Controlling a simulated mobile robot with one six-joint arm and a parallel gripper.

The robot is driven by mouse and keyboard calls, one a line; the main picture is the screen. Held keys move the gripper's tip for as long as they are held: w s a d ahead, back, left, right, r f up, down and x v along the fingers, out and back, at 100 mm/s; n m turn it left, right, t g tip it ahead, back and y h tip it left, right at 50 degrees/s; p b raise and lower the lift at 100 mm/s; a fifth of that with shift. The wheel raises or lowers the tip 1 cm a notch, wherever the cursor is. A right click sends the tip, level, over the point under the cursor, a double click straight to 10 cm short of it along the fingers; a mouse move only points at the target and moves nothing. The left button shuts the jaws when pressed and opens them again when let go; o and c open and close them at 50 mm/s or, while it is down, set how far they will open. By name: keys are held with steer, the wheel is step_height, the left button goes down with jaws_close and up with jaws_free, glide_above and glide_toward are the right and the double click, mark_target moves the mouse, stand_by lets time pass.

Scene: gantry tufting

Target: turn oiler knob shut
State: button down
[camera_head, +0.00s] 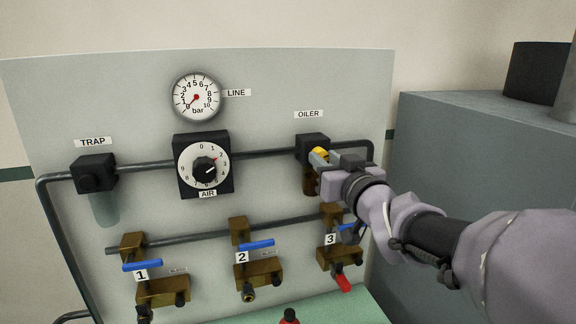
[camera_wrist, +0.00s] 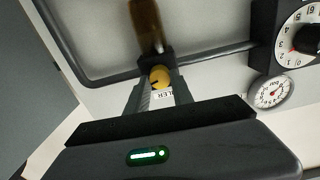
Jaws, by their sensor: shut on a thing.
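The oiler (camera_head: 312,144) is a dark block on the panel's upper right, under the OILER label (camera_head: 309,114), with an amber bowl below it. Its yellow knob (camera_head: 319,154) faces out from the block. My gripper (camera_head: 322,160) reaches in from the right and is shut on the knob. In the wrist view the yellow knob (camera_wrist: 160,77) sits between the two fingers of my gripper (camera_wrist: 158,88), with a dark mark on its face. The amber bowl (camera_wrist: 146,25) shows beyond it. My gripper partly hides the bowl in the head view.
A LINE gauge (camera_head: 197,97) and AIR dial (camera_head: 204,166) are left of the oiler, with the TRAP (camera_head: 94,174) farther left. A grey cabinet (camera_head: 460,170) stands at the right.

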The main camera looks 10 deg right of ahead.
steer(key=shift+a+n+b, duration=0.1)
steer(key=shift+n+b, duration=3.65)
steer(key=shift+n, duration=3.95)
steer(key=c, duration=1.1)
jaws_free()
steer(key=s+d+p, duration=0.3)
steer(key=s+p, duration=0.2)
steer(key=s, duration=1.2)
steer(key=shift+d, duration=0.2)
